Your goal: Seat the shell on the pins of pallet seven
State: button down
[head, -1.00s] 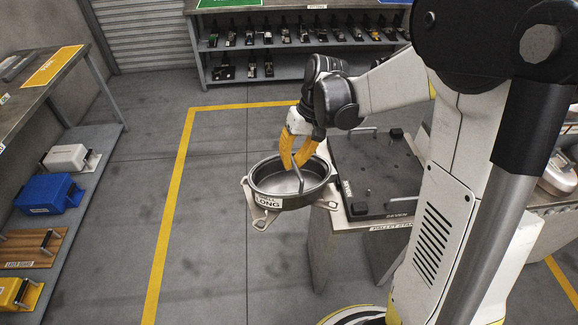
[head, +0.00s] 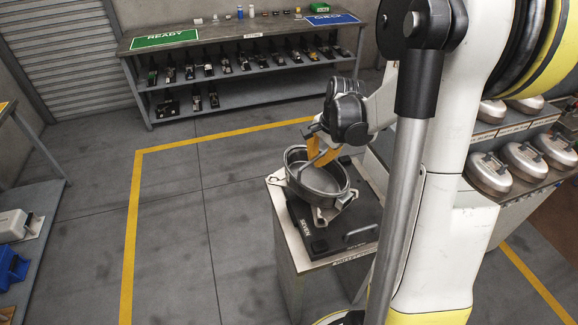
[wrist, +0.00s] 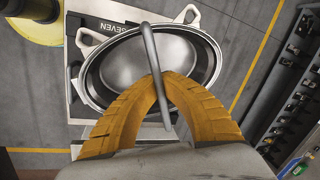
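The shell (head: 318,180) is an oval, open-topped grey pan with pale lugs and a bar handle across its opening. My gripper (head: 318,158) has yellow fingers shut on that bar; the wrist view shows the fingers (wrist: 157,80) meeting at the bar above the shell (wrist: 105,72). Pallet seven (head: 345,222) is a dark plate labelled SEVEN on a pale-topped stand. The shell appears over the far part of the plate and hides much of it. The pins are hidden, and I cannot tell whether the shell touches the plate.
Lidded grey shells (head: 520,165) sit on shelves at the right. A workbench (head: 225,45) with tools stands at the back.

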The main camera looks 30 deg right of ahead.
aim_at(339, 174)
jog(key=d+m, duration=0.1)
jog(key=d, duration=0.1)
jog(key=s+d+r+m+h+p, duration=0.1)
jog(key=d+m, duration=0.1)
jog(key=d, duration=0.1)
jog(key=s+d+r+m, duration=0.1)
jog(key=d+m, duration=0.1)
jog(key=shift+s+d+p, duration=0.1)
jog(key=shift+d+p, duration=0.05)
jog(key=shift+p, duration=0.2)
jog(key=shift+f+g, duration=0.1)
jog(key=shift+g, duration=0.3)
jog(key=shift+f+b, duration=2.4)
jog(key=shift+f, duration=0.5)
jog(key=shift+s+g, duration=0.25)
jog(key=shift+g, duration=0.45)
jog(key=shift+f+b, duration=1.65)
jog(key=shift+f, duration=0.25)
jog(key=c, duration=1.5)
grip_release()
jog(key=shift+c, duration=0.2)
